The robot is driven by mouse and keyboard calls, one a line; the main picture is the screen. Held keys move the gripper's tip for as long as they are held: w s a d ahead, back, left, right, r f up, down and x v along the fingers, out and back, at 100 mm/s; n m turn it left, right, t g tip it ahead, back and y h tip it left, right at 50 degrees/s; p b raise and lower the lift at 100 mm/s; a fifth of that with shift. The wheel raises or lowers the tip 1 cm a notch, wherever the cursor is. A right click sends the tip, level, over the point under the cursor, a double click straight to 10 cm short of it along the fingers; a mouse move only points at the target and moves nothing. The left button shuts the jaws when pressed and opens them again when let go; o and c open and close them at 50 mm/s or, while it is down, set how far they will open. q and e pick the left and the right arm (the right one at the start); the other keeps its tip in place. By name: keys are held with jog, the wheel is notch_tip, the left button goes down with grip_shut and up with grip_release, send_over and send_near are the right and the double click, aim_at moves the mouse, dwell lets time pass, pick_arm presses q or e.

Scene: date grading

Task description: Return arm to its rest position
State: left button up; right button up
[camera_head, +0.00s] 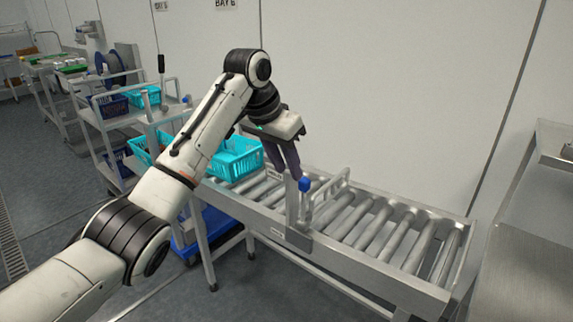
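My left arm reaches in from the lower left, across the middle of the view. My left gripper (284,172) points down over the roller conveyor (375,222), beside the upright metal stop with a blue knob (305,184). Its dark fingers are close together, and I cannot tell whether they are shut or slightly apart. No object shows between them. A teal crate (238,158) sits at the conveyor's left end, partly hidden behind my arm. My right gripper is not in view.
A wheeled trolley (118,122) with teal and blue crates stands at the left behind my arm. A steel bench (540,230) is at the right edge. A pale wall runs behind the conveyor. The rollers right of the stop are empty.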

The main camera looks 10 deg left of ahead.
pick_arm(q)
jog(key=s+f+n+t, duration=0.1)
jog(key=s+f, duration=0.2)
jog(key=f, duration=0.7)
jog(key=s+f+h, duration=0.1)
jog(key=s+f, duration=0.2)
jog(key=f, duration=0.7)
jog(key=s+f+n+t, duration=0.1)
jog(key=s+f, duration=0.2)
jog(key=f, duration=0.7)
jog(key=s+a+f+t, duration=0.1)
jog(key=s+f, duration=0.2)
jog(key=s, duration=0.6)
jog(key=s+a+f+n, duration=0.1)
jog(key=s+a+f, duration=0.1)
jog(key=s, duration=0.8)
jog(key=s+a+f+t, duration=0.1)
jog(key=s+f, duration=0.4)
jog(key=s, duration=0.4)
jog(key=shift+s+a+n+t+y, duration=0.3)
jog(key=shift+s+a+n+y, duration=0.1)
jog(key=shift+f, duration=0.1)
